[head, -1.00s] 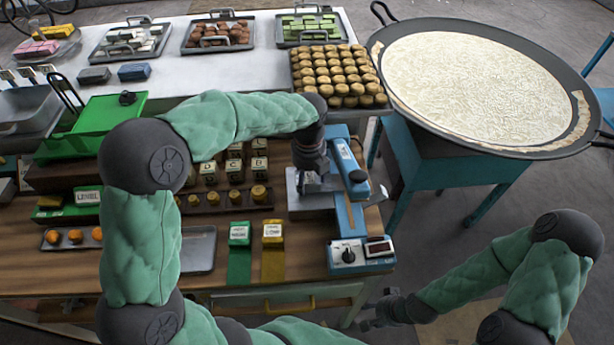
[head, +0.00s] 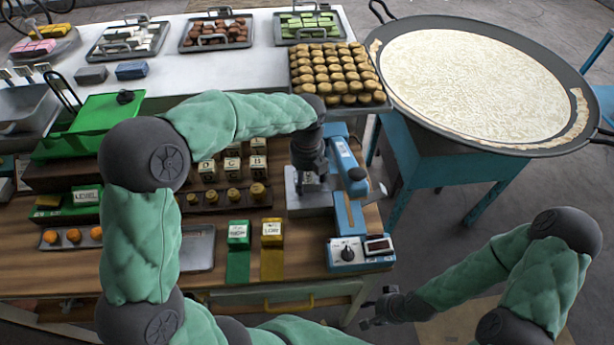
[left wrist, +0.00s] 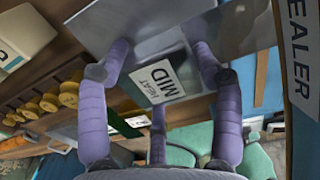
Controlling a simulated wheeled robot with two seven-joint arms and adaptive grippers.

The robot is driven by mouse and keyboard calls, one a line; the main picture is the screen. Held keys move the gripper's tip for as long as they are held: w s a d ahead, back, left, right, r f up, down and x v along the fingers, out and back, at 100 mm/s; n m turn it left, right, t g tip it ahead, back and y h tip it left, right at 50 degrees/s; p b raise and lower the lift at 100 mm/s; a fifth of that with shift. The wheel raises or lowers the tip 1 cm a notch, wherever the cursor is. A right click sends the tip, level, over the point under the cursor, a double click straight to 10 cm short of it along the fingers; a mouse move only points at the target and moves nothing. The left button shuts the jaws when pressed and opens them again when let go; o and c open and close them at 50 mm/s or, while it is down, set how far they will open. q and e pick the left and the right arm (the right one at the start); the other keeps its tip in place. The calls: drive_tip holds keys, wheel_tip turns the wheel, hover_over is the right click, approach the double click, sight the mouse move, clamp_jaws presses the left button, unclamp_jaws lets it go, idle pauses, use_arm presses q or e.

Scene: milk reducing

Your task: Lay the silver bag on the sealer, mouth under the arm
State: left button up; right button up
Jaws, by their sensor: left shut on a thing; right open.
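The blue sealer (head: 348,210) stands at the right end of the wooden counter, with its arm running along its length. My left gripper (head: 308,178) points down over the grey plate on the sealer's left side. In the left wrist view the left gripper's purple fingers (left wrist: 160,95) are closed around the silver bag (left wrist: 160,50), which carries a white label reading HEAT MID. The head view mostly hides the bag behind the gripper. A small pale piece (head: 378,191) shows right of the sealer arm; I cannot tell whether it is the bag's mouth. My right gripper (head: 378,308) is open and empty, low beyond the counter's right edge.
Green and yellow labelled blocks (head: 238,234) stand left of the sealer's front. Lettered cubes (head: 207,170) and round weights lie further left. A tray of browned pastries (head: 335,75) is behind the sealer. A large round pan (head: 480,85) stands at the back right.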

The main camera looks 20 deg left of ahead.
use_arm(q)
drive_tip(key=o, duration=1.3)
drive_tip(key=shift+c, duration=0.2)
drive_tip(key=shift+r, duration=0.1)
wheel_tip(320, 180, up, 12)
